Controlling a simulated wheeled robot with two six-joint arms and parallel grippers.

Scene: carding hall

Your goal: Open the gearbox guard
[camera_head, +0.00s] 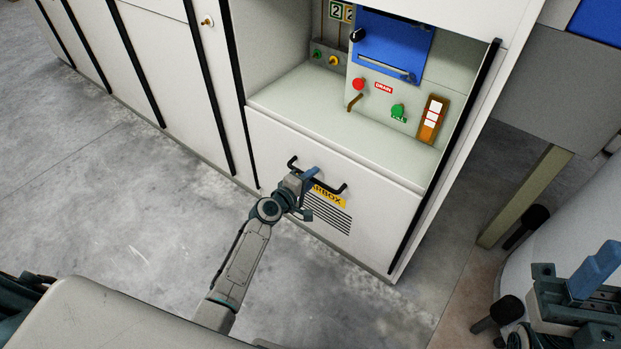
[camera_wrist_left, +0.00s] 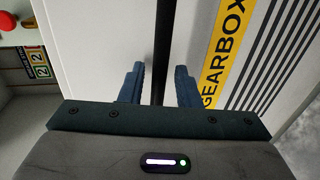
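The gearbox guard (camera_head: 376,222) is a white front panel with a yellow GEARBOX label (camera_head: 330,198) and black vent slots. It looks shut, in line with the cabinet front. Its black bar handle (camera_head: 334,189) runs across the panel above the label. My left gripper (camera_head: 308,178) is at the middle of the handle. In the left wrist view the handle (camera_wrist_left: 163,45) passes between the two blue fingers (camera_wrist_left: 160,88), with gaps on both sides, so the gripper is open around it. My right gripper (camera_head: 597,272) is at the lower right, away from the guard; its finger gap is unclear.
Above the guard is a pale ledge (camera_head: 325,112) with a control panel behind it, bearing a red knob (camera_head: 358,84), a green knob (camera_head: 397,111) and a blue plate (camera_head: 393,45). An olive post (camera_head: 525,195) stands at the right. Concrete floor (camera_head: 130,220) before the guard is clear.

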